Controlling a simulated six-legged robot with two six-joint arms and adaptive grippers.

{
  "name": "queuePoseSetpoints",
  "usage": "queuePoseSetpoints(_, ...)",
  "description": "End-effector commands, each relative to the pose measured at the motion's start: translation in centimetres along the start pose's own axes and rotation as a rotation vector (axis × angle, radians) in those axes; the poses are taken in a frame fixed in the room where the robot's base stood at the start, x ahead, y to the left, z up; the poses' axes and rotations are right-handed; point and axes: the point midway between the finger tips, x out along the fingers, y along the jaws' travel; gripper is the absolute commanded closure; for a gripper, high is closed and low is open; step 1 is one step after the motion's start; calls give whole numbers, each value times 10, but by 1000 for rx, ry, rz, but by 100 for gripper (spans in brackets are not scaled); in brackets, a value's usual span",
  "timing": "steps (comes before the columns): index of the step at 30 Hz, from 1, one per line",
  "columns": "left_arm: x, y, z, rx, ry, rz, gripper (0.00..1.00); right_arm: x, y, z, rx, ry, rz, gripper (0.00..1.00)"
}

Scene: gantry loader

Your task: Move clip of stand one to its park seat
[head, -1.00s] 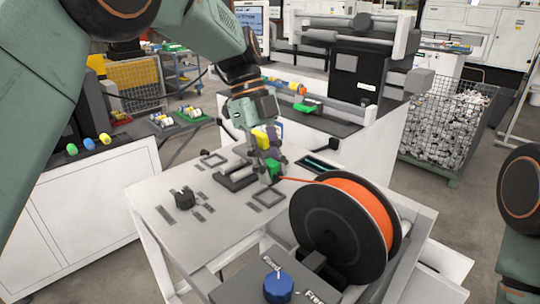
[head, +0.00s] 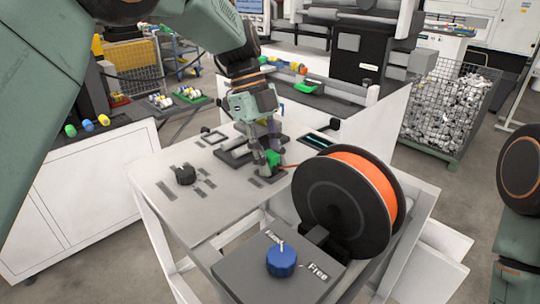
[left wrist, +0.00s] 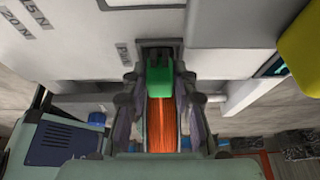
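The green clip (head: 273,158) is at the right side of the stand's grey top, with the orange strand running from it to the spool (head: 340,205). In the left wrist view the clip (left wrist: 160,76) is upright at the dark seat (left wrist: 156,47), beside a partly hidden label beginning with P. My left gripper (head: 267,160) is low over the top. In the wrist view its fingers (left wrist: 160,88) stand on both sides of the clip, with narrow gaps seeming to show, so it looks open around it. The clip's lower end is hidden. My right gripper is out of view.
A blue knob (head: 281,260) stands in front on a grey box, with a label reading Free. A black fixture (head: 186,175) is on the stand's left.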

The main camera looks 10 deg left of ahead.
Motion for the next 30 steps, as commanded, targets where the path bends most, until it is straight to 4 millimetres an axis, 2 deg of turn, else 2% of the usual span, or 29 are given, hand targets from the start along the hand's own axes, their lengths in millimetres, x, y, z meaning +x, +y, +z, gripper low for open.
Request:
queuePoseSetpoints(1, 0, 0, 0, 0, 0, -1, 68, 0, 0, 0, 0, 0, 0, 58)
queuePoseSetpoints(9, 0, 0, 0, 0, 0, -1, 46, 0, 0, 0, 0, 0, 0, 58)
queuePoseSetpoints(20, -5, 0, 0, 1, -1, -2, 46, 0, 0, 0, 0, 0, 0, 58)
queuePoseSetpoints(23, -17, -1, 1, 2, -1, -4, 46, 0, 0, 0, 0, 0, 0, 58)
queuePoseSetpoints(30, -66, -1, 1, 1, -1, -5, 46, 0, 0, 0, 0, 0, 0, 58)
